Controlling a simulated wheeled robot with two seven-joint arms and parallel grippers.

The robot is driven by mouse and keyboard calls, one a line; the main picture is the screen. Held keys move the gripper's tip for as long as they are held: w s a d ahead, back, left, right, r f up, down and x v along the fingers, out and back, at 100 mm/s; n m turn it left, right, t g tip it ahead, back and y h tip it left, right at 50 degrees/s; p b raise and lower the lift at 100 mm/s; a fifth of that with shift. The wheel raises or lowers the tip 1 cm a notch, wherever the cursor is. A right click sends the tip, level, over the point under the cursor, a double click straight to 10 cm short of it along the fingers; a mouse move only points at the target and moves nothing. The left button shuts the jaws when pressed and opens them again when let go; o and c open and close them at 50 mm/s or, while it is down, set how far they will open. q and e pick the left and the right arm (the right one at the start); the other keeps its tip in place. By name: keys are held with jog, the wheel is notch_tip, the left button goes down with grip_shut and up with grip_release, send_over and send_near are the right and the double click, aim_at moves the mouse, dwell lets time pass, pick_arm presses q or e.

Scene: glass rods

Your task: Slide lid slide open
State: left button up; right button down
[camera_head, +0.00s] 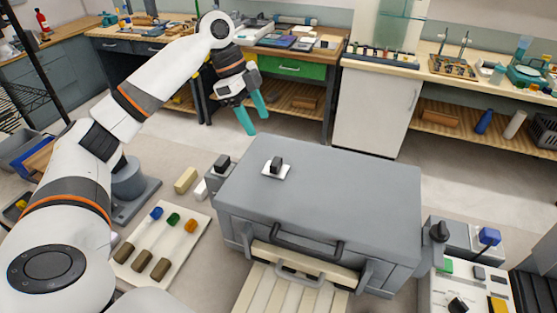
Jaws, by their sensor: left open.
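A large grey box with a flat closed lid (335,180) stands in the middle of the head view. A small dark knob on a white plate (277,167) sits on the lid's left part. A dark bar handle (305,240) is on the box's front edge. My left gripper (255,112), with teal fingers, is open and empty. It hangs beyond the far left corner of the box, apart from the lid. My right gripper is not in view.
A white board (163,245) with coloured caps and brown cylinders lies left of the box. A slatted cream tray (290,295) is in front. A control panel (470,285) stands at the right. Benches line the back, with bare floor before them.

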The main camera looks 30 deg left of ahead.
aim_at(275, 161)
pick_arm(q)
jog(key=p+x, duration=0.2)
jog(key=x, duration=0.9)
jog(key=shift+s+d+f+p, duration=0.1)
jog(key=shift+d+f+p, duration=0.1)
jog(key=shift+f+p, duration=0.2)
